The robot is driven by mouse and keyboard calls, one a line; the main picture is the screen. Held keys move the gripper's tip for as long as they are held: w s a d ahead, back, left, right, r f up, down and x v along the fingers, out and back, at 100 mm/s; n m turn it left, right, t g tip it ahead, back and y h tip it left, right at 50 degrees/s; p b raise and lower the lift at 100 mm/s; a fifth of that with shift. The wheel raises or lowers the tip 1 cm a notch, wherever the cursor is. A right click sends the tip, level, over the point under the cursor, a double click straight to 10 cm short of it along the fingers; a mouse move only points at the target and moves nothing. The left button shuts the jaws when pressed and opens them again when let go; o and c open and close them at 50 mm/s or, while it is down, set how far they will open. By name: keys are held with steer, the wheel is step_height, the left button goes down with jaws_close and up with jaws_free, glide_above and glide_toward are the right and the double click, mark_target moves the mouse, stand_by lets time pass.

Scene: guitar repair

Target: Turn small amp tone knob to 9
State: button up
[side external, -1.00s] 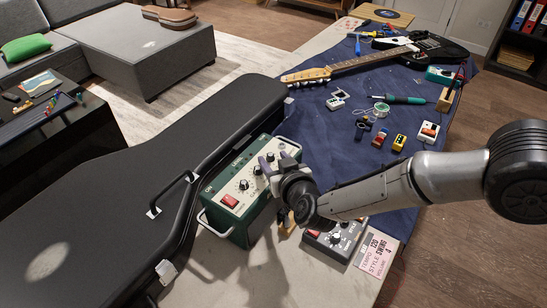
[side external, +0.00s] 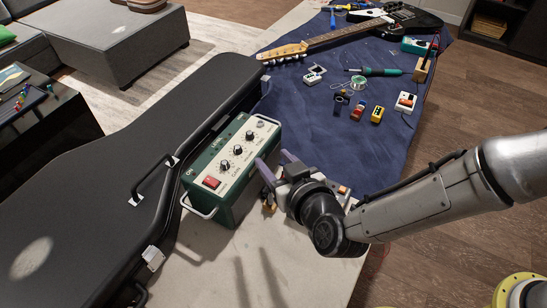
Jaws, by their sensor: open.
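The small amp (side external: 230,170) is a green box with a cream control panel, standing on the pale bench top beside the black guitar case. Several black knobs run along its panel; one middle knob (side external: 238,150) is in clear view, with a red switch (side external: 212,183) at the near end. The knob labels and numbers are too small to read. My gripper (side external: 273,165) is open and empty just right of the amp, its two fingers spread and pointing toward the amp's side. It appears apart from the knobs.
The long black guitar case (side external: 90,190) lies left of the amp, its handle close by. A blue cloth (side external: 320,125) holds an electric guitar (side external: 340,38), a soldering iron (side external: 375,72) and several pedals. My gripper hides most of the pedal behind it.

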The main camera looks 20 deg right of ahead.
steer(key=n+g+y, duration=0.3)
steer(key=n+y, duration=0.3)
glide_toward(251, 134)
steer(key=shift+y, duration=0.3)
steer(key=x, duration=0.8)
steer(key=shift+d+f, duration=0.15)
steer(key=shift+d, duration=0.05)
jaws_close()
stand_by(0.3)
